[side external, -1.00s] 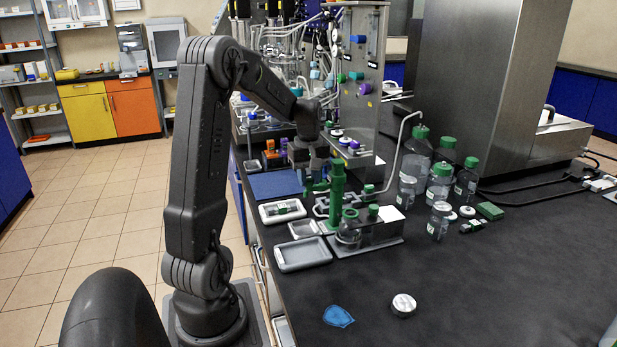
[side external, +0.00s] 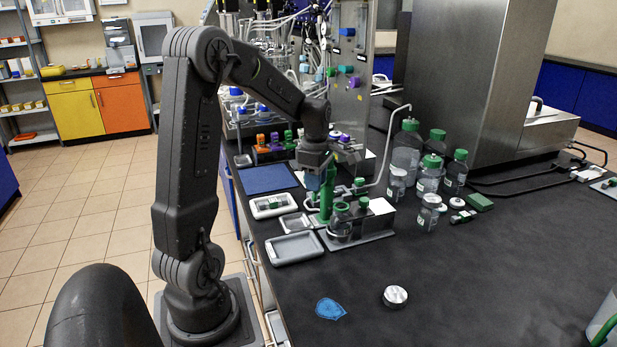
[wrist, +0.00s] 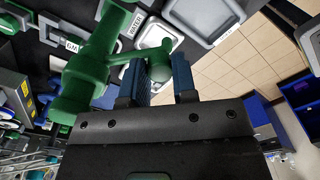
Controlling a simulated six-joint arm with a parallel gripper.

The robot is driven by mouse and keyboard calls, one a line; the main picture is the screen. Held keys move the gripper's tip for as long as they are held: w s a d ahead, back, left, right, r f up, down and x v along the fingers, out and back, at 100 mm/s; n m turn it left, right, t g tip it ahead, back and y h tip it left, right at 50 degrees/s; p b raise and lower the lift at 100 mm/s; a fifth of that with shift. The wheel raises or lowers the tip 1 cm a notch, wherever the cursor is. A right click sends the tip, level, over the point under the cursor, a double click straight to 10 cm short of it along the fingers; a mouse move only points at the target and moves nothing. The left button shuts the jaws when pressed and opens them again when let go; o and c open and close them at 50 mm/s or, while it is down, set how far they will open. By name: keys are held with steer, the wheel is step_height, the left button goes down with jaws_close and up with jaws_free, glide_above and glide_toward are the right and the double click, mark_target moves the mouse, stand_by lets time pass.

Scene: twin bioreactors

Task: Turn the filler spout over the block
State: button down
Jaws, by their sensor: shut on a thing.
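The green filler spout (side external: 328,194) stands upright at the left end of the grey block (side external: 372,226), partly hidden behind my gripper (side external: 317,184). In the wrist view the spout's thick green post (wrist: 88,72) is at the left. A thinner green arm runs right from it to a rounded end (wrist: 152,36). My gripper's blue-padded fingers (wrist: 165,72) are shut on this green end, beside the post. The block holds small green-capped bottles (side external: 341,218). I cannot tell from these views exactly where the spout's outlet points.
Grey trays (side external: 294,249) and a white-rimmed tray (side external: 272,206) lie in front and left of the block. Green-capped bottles (side external: 430,176) stand to the right. A steel panel (side external: 350,100) rises behind.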

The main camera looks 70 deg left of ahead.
mark_target(340, 204)
steer(key=shift+w+d+n, duration=0.4)
steer(key=shift+w+n, duration=0.55)
steer(key=shift+n, duration=0.55)
steer(key=shift+w+d+n, duration=0.35)
steer(key=shift+w+n, duration=0.65)
steer(key=shift+n, duration=0.5)
steer(key=shift+w+d+n, duration=0.4)
steer(key=shift+w+n, duration=0.55)
steer(key=shift+n, duration=0.55)
steer(key=c, duration=0.9)
jaws_free()
steer(key=shift+r, duration=0.1)
step_height(340, 204, up, 14)
steer(key=shift+f, duration=0.2)
